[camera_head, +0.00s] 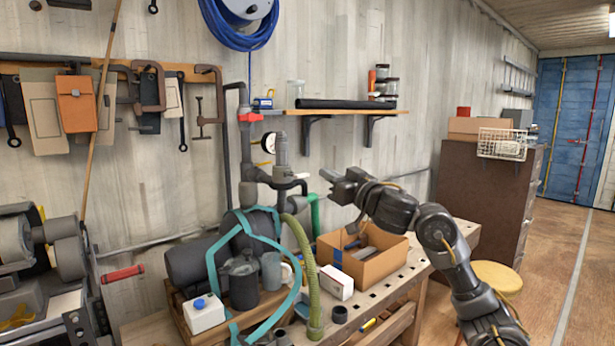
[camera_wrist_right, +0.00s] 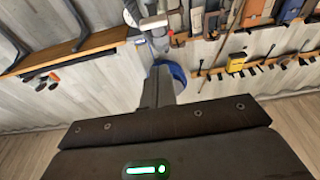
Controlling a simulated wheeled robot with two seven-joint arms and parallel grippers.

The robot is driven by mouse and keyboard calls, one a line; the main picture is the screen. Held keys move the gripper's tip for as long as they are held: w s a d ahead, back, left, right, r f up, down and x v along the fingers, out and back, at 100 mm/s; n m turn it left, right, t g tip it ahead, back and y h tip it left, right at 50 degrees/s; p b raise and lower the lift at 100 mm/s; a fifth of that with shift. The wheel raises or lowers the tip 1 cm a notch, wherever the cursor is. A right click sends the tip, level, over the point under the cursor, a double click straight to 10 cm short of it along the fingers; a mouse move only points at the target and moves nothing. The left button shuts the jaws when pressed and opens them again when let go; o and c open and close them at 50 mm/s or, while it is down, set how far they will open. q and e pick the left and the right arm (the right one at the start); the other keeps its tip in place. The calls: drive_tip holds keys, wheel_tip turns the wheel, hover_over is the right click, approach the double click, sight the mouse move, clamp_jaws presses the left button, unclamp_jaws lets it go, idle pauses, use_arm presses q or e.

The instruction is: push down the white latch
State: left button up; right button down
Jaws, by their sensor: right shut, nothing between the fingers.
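A small white piece (camera_head: 302,176), which looks like the white latch, sits beside the grey pipe fitting (camera_head: 282,172) in the head view. It is too small to make out its tilt. A pale piece near the pipes also shows at the top of the wrist view (camera_wrist_right: 153,22); I cannot tell if it is the same one. My right gripper (camera_head: 329,179) is shut and empty, a little right of the white piece, pointing toward it. I cannot tell the exact gap. Its dark fingers (camera_wrist_right: 160,90) also show in the wrist view. My left gripper is not in view.
A red valve handle (camera_head: 250,117) and a gauge (camera_head: 267,140) are on the pipes. A shelf (camera_head: 350,111) with jars is above. An open cardboard box (camera_head: 372,270), a green hose (camera_head: 303,262) and a white bottle with blue cap (camera_head: 203,312) crowd the bench below.

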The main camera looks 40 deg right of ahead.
drive_tip(key=shift+s+d+r, duration=0.1)
drive_tip(key=shift+d+r, duration=0.1)
drive_tip(key=shift+r, duration=0.35)
wheel_tip(320, 180, up, 2)
drive_tip(key=r+p, duration=0.1)
drive_tip(key=p, duration=0.4)
hover_over(296, 175)
drive_tip(key=s+d, duration=0.2)
wheel_tip(296, 175, down, 5)
drive_tip(key=shift+p, duration=0.35)
